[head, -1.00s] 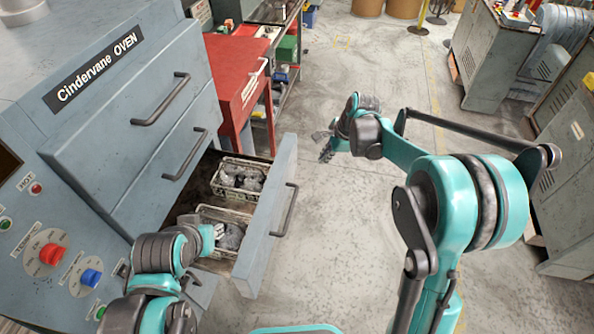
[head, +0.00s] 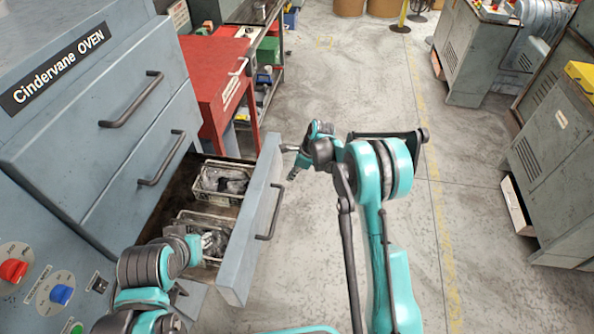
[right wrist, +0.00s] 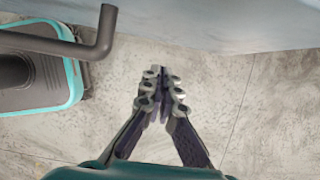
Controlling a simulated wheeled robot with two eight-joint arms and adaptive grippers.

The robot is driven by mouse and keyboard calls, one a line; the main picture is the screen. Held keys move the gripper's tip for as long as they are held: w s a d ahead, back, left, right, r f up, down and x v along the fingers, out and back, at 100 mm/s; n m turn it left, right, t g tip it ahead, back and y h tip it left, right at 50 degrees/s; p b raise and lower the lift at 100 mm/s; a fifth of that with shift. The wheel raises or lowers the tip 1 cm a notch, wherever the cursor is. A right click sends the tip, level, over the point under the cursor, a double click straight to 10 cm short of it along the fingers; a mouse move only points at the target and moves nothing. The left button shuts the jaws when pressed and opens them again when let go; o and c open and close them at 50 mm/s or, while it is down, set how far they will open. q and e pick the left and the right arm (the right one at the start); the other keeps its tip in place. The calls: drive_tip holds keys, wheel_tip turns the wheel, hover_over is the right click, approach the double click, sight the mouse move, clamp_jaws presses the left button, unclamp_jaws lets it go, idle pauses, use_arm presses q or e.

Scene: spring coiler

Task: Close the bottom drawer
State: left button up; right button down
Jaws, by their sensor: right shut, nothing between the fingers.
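The bottom drawer (head: 252,222) of the grey oven stands pulled out, with its dark handle (head: 270,215) on the front face. It holds two wire baskets, a far one (head: 205,193) and a near one (head: 180,228), with grey, wrapped-looking contents. My right gripper (head: 291,162) is shut and empty, beside the far end of the drawer front. In the right wrist view its fingers (right wrist: 160,82) point toward the drawer front (right wrist: 225,25), and the handle (right wrist: 55,44) is at upper left. My left gripper (head: 207,243) is over the near basket; its finger state is unclear.
Two upper drawers (head: 105,115) of the oven are shut. A red cabinet (head: 215,85) stands just behind the open drawer. Grey machines (head: 560,150) stand at the far right.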

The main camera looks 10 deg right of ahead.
use_arm(q)
drive_tip(key=shift+f+b, duration=0.45)
drive_tip(key=shift+f, duration=0.15)
use_arm(e)
drive_tip(key=a, duration=0.2)
drive_tip(key=w+a, duration=0.1)
drive_tip(key=shift+w+a+r, duration=0.1)
drive_tip(key=shift+w+a, duration=0.05)
drive_tip(key=shift+a, duration=0.2)
